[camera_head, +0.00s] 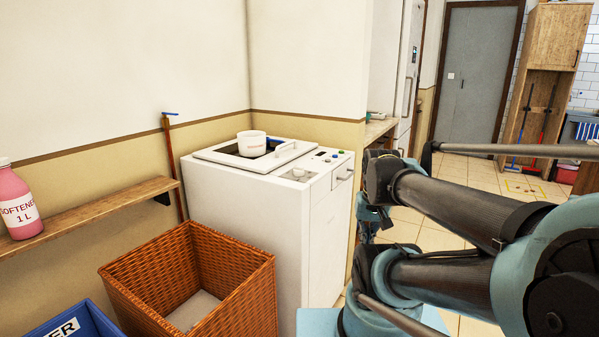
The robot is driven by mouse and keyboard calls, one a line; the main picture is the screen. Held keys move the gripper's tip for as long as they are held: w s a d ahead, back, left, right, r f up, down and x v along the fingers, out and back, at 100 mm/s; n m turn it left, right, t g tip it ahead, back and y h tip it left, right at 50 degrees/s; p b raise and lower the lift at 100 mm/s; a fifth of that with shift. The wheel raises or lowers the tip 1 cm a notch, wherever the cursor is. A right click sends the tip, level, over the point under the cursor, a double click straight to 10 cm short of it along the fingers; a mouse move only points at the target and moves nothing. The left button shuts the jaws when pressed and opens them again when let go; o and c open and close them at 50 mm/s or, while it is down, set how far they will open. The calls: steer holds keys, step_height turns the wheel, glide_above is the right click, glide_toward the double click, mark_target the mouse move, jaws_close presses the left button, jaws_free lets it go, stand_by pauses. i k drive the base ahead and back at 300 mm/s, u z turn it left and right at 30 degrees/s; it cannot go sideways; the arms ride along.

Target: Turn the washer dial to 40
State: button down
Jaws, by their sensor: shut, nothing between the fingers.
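The white washer (245,210) stands against the wall in the middle of the view, with a lid on its top. A small pale round knob (298,172), which looks like the dial, sits near the front of its top panel. Its markings and pointer are too small to read. Small coloured buttons (328,157) lie further back on the same panel. My arm crosses the right side of the view, its folded links to the right of the washer and apart from the dial. I cannot make out my gripper's fingers among the links.
A white tub (251,143) stands on the washer lid. A wicker basket (245,290) stands in front left of the washer, beside a blue crate (75,325). A pink softener bottle (17,203) stands on a wooden shelf (100,212). Open tiled floor (470,180) lies behind my arm.

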mark_target(298, 171)
steer(key=u, duration=0.4)
steer(key=k, duration=1)
steer(key=z, duration=0.7)
steer(key=i, duration=1)
